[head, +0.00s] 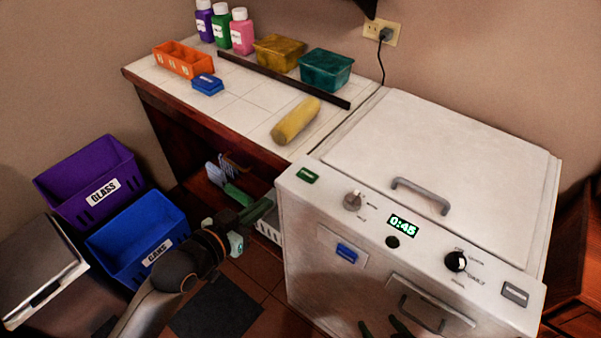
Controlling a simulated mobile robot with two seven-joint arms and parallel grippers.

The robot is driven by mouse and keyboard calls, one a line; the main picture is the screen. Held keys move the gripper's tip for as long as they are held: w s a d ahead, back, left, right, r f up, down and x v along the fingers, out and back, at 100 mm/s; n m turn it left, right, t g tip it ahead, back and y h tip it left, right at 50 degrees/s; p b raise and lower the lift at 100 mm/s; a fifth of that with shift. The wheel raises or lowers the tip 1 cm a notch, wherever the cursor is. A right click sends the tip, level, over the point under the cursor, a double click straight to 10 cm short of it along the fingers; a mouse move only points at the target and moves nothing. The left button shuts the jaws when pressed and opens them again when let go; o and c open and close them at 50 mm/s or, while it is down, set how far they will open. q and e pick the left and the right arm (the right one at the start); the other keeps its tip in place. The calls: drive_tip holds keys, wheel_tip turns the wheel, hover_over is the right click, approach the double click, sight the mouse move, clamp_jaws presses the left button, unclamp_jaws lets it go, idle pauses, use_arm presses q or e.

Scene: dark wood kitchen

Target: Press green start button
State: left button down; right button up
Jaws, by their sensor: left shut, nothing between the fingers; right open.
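The green button (307,175) is at the left end of the sloped front panel of the white machine (335,225). A lit display (403,226) on that panel reads 0:45 in green. My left gripper (268,203) is shut and empty, left of and below the green button in the picture, beside the machine's left front corner. It looks apart from the button. My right gripper (383,327) shows only as dark fingertips at the bottom edge, open, in front of the machine; the rest of it is out of view.
The panel also has a grey knob (353,200), a dark round button (393,242) and a black knob (456,261). The lid (450,150) is closed. A tiled counter (235,110) holds bottles, tubs and a yellow roll (296,121). Purple (75,200) and blue (120,255) bins stand left.

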use_arm(q)
wheel_tip(320, 180, up, 6)
drive_tip(key=w+d+m+h, duration=0.1)
drive_tip(key=d, duration=0.1)
drive_tip(key=shift+w+m+h, duration=0.3)
hover_over(300, 182)
wheel_tip(300, 182, down, 2)
drive_tip(key=shift+s+f, duration=0.15)
wheel_tip(300, 182, down, 3)
drive_tip(key=shift+f, duration=0.65)
